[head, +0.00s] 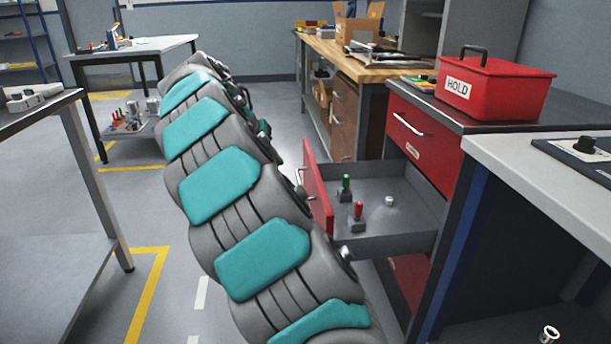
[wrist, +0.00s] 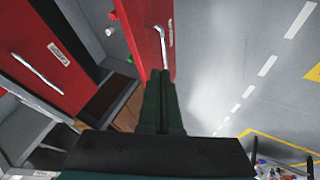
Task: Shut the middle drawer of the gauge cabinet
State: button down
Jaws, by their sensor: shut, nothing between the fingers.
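The gauge cabinet's middle drawer stands pulled out, its red front (head: 318,195) on the left and its grey tray open behind it. It holds a green-topped gauge (head: 346,187), a red-topped gauge (head: 358,213) and a small white cylinder (head: 389,201). In the wrist view the red drawer front (wrist: 145,28) is at the top, with its bar handle (wrist: 163,42). My gripper (wrist: 160,76) is shut and empty, its tips close to the handle's near end; whether they touch I cannot tell. In the head view my arm hides the gripper.
The cabinet's top drawer (head: 421,143) is shut; a red HOLD box (head: 495,88) sits on the cabinet top. A white-topped bench (head: 520,160) is at right, a wooden workbench (head: 345,58) behind. Floor left of the drawer is clear as far as a table (head: 40,105).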

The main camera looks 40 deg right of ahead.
send_near(314, 184)
notch_tip(314, 184, down, 3)
jog(key=w+a, duration=0.1)
jog(key=w, duration=0.1)
jog(key=d, duration=0.1)
jog(key=s+d+p, duration=0.1)
jog(key=shift+d+f, duration=0.35)
jog(key=shift+f, duration=0.05)
jog(key=shift+s+d, duration=0.25)
jog(key=shift+d, duration=0.3)
jog(key=s+d, duration=0.7)
jog(key=d, duration=0.5)
jog(key=s+d+p, duration=0.1)
jog(key=s+d, duration=0.6)
jog(key=d, duration=0.4)
jog(key=shift+s+d, duration=0.25)
jog(key=shift+d, duration=0.15)
jog(key=shift+a, duration=0.1)
